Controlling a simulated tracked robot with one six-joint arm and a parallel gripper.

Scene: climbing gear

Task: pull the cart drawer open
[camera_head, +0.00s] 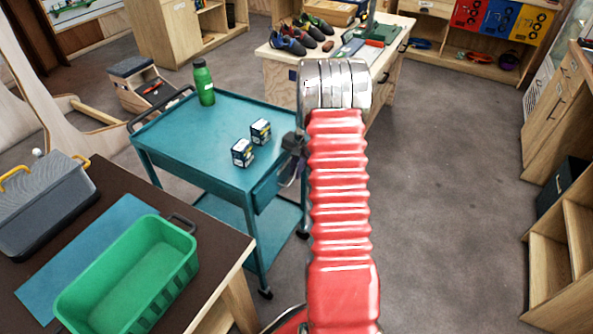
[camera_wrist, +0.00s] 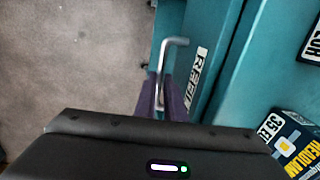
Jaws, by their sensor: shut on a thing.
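The teal cart (camera_head: 205,135) stands left of my red arm in the head view. Its drawer (camera_head: 268,187) is on the side facing my arm and appears to stick out a little; how far it is open is hard to tell. In the wrist view, the drawer front carries a white label (camera_wrist: 198,72) and a silver bar handle (camera_wrist: 165,58). My gripper (camera_wrist: 170,100) has purple fingers shut on this handle. In the head view my arm partly hides the gripper.
Two small boxes (camera_head: 243,152) and a green bottle (camera_head: 203,83) stand on the cart top. A brown table with a green bin (camera_head: 140,270) is at front left. A workbench (camera_head: 280,75) stands behind my arm. Grey floor (camera_head: 450,200) is clear to the right, up to wooden shelves (camera_head: 560,260).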

